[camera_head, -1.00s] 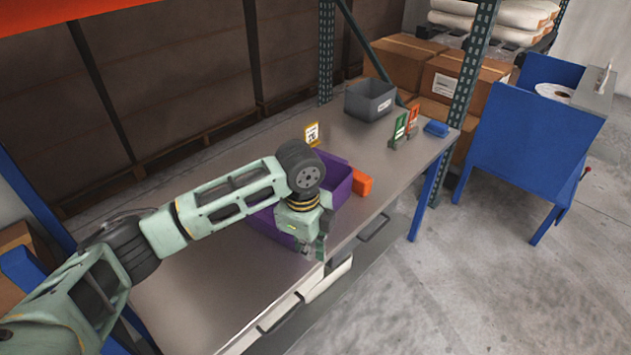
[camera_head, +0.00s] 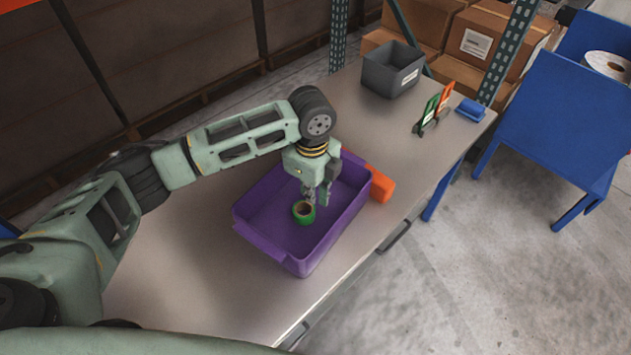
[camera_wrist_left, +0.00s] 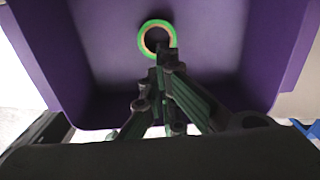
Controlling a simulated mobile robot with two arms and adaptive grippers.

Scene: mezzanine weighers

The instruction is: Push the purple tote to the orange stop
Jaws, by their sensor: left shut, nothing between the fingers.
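The purple tote (camera_head: 283,257) stands on the workbench, its long side running toward the orange stop (camera_head: 381,184). The tote's far right end is beside the stop and looks close to or touching it; my arm partly hides that end. A green tape roll (camera_head: 303,212) lies inside on the tote floor. My left gripper (camera_head: 316,202) is shut and empty, pointing down over the tote's inside near the roll. The left wrist view shows the shut fingers (camera_wrist_left: 168,62), the tape roll (camera_wrist_left: 157,38) and the tote's inner walls (camera_wrist_left: 215,40). My right gripper is not in view.
A grey bin (camera_head: 392,72) stands at the back of the workbench (camera_head: 190,300). The bench's near left is clear.

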